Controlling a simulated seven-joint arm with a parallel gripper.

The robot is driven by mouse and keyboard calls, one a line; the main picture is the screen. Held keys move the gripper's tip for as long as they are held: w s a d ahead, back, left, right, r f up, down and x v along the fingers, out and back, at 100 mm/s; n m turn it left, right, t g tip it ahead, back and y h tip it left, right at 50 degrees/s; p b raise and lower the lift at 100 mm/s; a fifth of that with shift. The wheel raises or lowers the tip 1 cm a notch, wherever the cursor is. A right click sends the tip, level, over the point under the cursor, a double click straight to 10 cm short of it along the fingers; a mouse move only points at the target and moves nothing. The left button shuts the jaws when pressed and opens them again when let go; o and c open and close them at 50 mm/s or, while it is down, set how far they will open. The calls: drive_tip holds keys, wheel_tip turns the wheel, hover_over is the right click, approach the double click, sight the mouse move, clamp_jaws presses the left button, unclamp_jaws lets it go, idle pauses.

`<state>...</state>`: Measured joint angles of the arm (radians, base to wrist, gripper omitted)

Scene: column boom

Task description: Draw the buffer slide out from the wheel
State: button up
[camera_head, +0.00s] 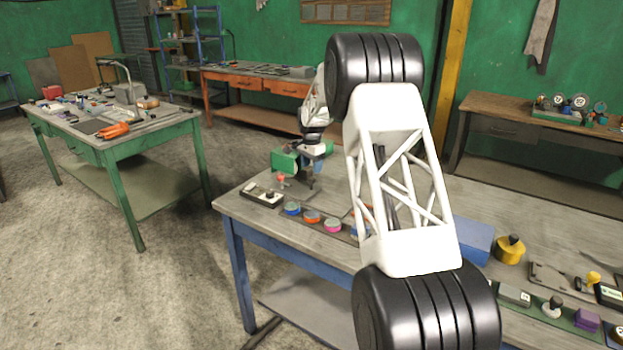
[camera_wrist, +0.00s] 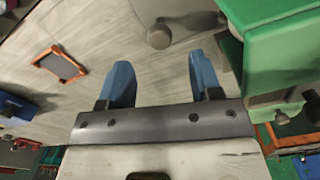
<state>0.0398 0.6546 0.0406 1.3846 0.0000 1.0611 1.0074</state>
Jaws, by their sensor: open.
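A green machine body (camera_head: 285,160) stands at the far left end of the blue-legged table, partly behind my arm. A green housing (camera_wrist: 285,45), which looks like the same machine, fills the right side of the wrist view. A grey plate with a round grey knob (camera_wrist: 159,36) lies just beyond my fingertips; I cannot tell if it is the buffer slide. The wheel cannot be made out. My gripper (camera_wrist: 160,65) is open and empty, its two blue fingers apart, the right one close beside the green housing. In the head view my gripper (camera_head: 310,172) is small, right of the machine.
Several coloured discs (camera_head: 312,217) line the front edge. A blue block (camera_head: 473,240) and a yellow knobbed piece (camera_head: 510,250) stand to the right. An orange-framed tile (camera_wrist: 60,64) lies left of my fingers.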

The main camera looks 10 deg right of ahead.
sight(312, 178)
drive_tip(key=shift+f, duration=2.8)
clamp_jaws()
